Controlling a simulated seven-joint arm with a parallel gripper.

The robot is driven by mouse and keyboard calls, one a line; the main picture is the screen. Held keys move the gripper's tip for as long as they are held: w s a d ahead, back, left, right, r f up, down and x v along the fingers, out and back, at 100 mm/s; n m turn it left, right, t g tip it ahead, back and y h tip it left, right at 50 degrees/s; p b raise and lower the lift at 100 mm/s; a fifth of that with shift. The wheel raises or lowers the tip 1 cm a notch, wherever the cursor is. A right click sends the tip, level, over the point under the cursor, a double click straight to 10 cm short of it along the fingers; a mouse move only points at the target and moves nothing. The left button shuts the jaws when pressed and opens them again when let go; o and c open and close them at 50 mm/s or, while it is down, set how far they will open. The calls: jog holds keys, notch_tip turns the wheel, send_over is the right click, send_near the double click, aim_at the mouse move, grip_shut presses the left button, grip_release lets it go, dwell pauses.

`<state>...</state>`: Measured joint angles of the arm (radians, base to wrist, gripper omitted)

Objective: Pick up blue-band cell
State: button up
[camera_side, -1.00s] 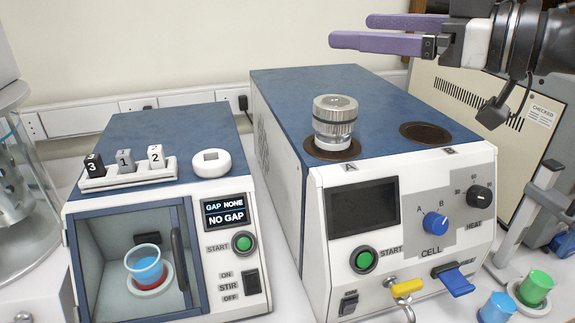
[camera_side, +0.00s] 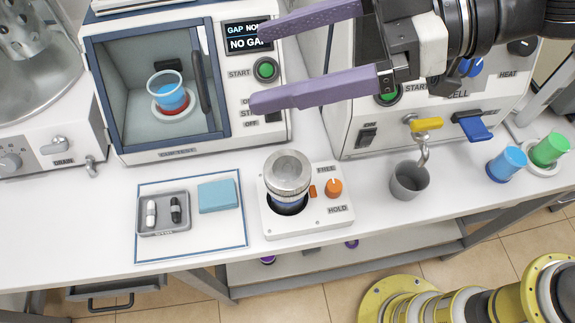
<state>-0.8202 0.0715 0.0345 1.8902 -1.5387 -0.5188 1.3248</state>
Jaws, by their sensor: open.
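A metal cell (camera_side: 288,172) with a silver knurled cap stands upright in the round opening of a white holder (camera_side: 335,213) on the bench. A dark blue band (camera_side: 290,203) shows low on its body, and the rest below is hidden in the opening. The holder has an orange knob (camera_side: 334,187) between the words FREE and HOLD. My gripper (camera_side: 262,66) has two long purple fingers, spread apart and empty. In the picture it is above the cell, in front of the two testers, and not touching the cell.
A grey tray (camera_side: 163,232) with two small capsules and a light blue pad (camera_side: 217,196) lie left of the holder. A grey cup (camera_side: 408,184) stands right of it under a spout. Blue (camera_side: 508,163) and green (camera_side: 549,149) cups stand further right. The bench's front edge is close.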

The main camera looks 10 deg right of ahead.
aim_at(295, 172)
notch_tip(295, 172, down, 21)
jog(key=shift+r, duration=0.2)
notch_tip(295, 172, down, 4)
jog(key=shift+r, duration=0.2)
jog(key=shift+x, duration=1.15)
jog(key=shift+w+a+r, duration=0.1)
jog(key=shift+a, duration=0.25)
jog(key=c, duration=1.4)
jog(key=shift+r, duration=0.15)
jog(key=shift+c, duration=0.9)
